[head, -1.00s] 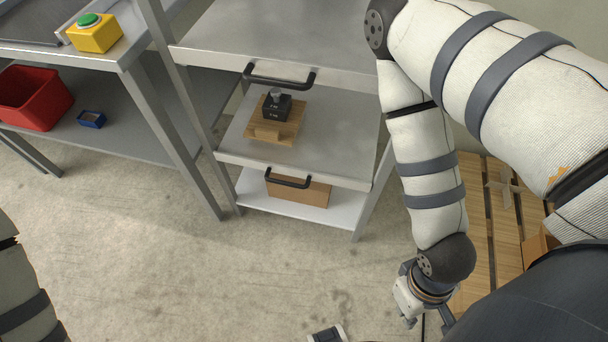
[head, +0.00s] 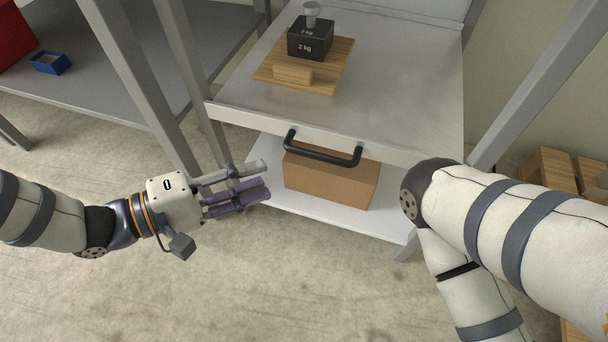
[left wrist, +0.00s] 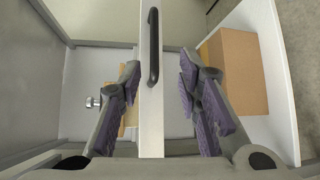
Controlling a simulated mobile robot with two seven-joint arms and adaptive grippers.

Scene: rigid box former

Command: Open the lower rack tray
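The lower rack tray (head: 400,110) is a grey metal sheet with a pale front edge. Its black bar handle (head: 322,153) is fixed to that edge; in the left wrist view the handle (left wrist: 153,47) lies ahead, between the lines of the two fingers. My left gripper (head: 263,178) is open and empty, to the left of the handle and apart from it. In the left wrist view its purple-padded fingers (left wrist: 160,78) spread on either side of the tray's front edge (left wrist: 150,120). My right arm comes in from the right; its gripper is out of view.
A dark 2 kg weight (head: 311,38) stands on a wooden board (head: 335,72) on the tray. A cardboard box (head: 330,180) sits on the bottom shelf (head: 385,226) below. Rack posts (head: 185,75) stand left. A side table (head: 100,75) holds a blue bin (head: 50,63).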

